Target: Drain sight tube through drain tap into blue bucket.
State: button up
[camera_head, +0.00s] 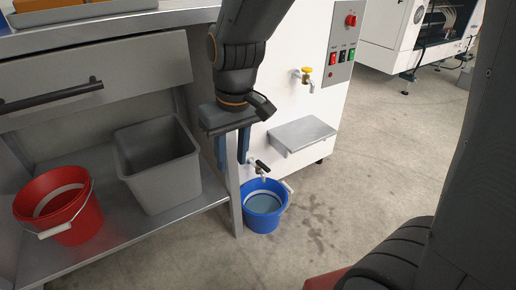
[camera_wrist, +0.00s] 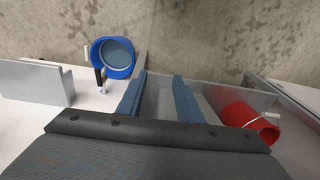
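The drain tap (camera_head: 262,168), with a black lever, is low on the white machine. The blue bucket (camera_head: 264,212) stands on the floor under it, with bluish liquid inside. In the wrist view the bucket (camera_wrist: 112,58) and the tap's black lever (camera_wrist: 99,77) are left of my fingers. My gripper (camera_head: 232,166) points down, open and empty, left of the tap and apart from it. Its two blue fingers also show spread in the wrist view (camera_wrist: 159,75). No stream is visible at the tap. I cannot make out the sight tube.
A yellow-handled tap (camera_head: 306,71) is higher on the machine, above a metal shelf (camera_head: 302,134). A workbench at left holds a grey bin (camera_head: 160,165) and a red bucket (camera_head: 60,205) on its lower shelf. Its leg is close to my gripper. Stained floor is free at right.

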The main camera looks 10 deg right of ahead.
jog(key=w+d+f, duration=0.7)
jog(key=w+d, duration=0.3)
jog(key=w, duration=0.1)
jog(key=g+h, duration=0.1)
send_over(265, 166)
jog(key=shift+n, duration=0.3)
notch_tip(265, 166, down, 7)
jog(key=shift+s+r+b, duration=0.1)
jog(key=shift+b, duration=0.2)
notch_tip(265, 166, down, 7)
jog(key=b, duration=0.3)
